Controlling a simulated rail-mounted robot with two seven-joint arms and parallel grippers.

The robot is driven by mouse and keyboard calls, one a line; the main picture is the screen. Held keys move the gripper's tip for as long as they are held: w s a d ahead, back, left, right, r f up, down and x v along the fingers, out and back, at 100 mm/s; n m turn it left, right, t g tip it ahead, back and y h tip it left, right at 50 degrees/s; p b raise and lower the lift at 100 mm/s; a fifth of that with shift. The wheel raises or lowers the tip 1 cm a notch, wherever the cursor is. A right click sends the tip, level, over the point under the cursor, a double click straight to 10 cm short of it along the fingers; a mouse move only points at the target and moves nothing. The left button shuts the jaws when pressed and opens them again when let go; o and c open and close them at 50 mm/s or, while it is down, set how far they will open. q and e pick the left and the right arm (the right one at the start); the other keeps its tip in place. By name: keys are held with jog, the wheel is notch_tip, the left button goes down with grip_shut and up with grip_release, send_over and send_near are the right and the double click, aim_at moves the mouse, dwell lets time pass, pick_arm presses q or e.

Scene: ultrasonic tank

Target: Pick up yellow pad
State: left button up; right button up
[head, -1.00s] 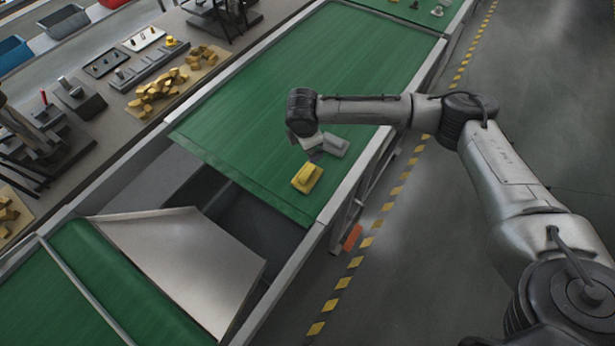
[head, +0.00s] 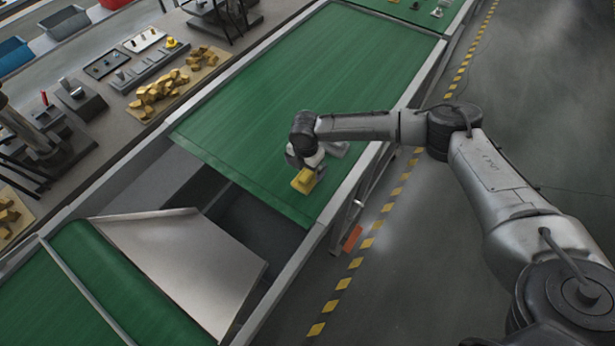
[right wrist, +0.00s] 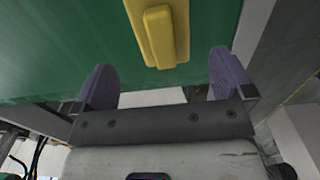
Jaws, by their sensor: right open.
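The yellow pad (head: 304,181) lies on the green conveyor belt close to its near end. It is a flat yellow block with a raised bar along its top. My right gripper (head: 318,170) is just above and beside it and hides part of it in the head view. In the right wrist view the pad (right wrist: 160,30) shows beyond my two purple-padded fingertips (right wrist: 165,82), roughly midway across the gap between them. The fingers are wide apart and empty. My left gripper is not in view.
The green belt (head: 290,80) is otherwise clear around the pad. A sloped metal chute (head: 185,265) and a dark gap lie at the belt's near end. A bench on the left holds yellow pieces (head: 160,92). A metal rail (head: 385,135) edges the belt's right side.

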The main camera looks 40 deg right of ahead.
aim_at(308, 173)
jog(key=shift+s+d+f+p, duration=0.1)
jog(key=shift+d+f+p, duration=0.05)
jog(key=shift+f, duration=1.4)
jog(key=shift+s+d+f+p, duration=0.1)
jog(key=shift+f+p, duration=0.05)
jog(key=shift+f, duration=1.4)
jog(key=shift+c, duration=0.3)
jog(key=c, duration=1)
jog(key=shift+r, duration=0.15)
notch_tip(308, 173, up, 4)
jog(key=shift+w+f, duration=0.1)
jog(key=s+d+r, duration=0.1)
jog(key=s+r, duration=0.1)
jog(key=s, duration=0.1)
jog(key=s+d+r, duration=0.2)
jog(key=s, duration=0.2)
jog(key=s+d+r, duration=0.2)
jog(key=s+r, duration=0.1)
jog(key=shift+s+d, duration=0.2)
jog(key=shift+s, duration=0.05)
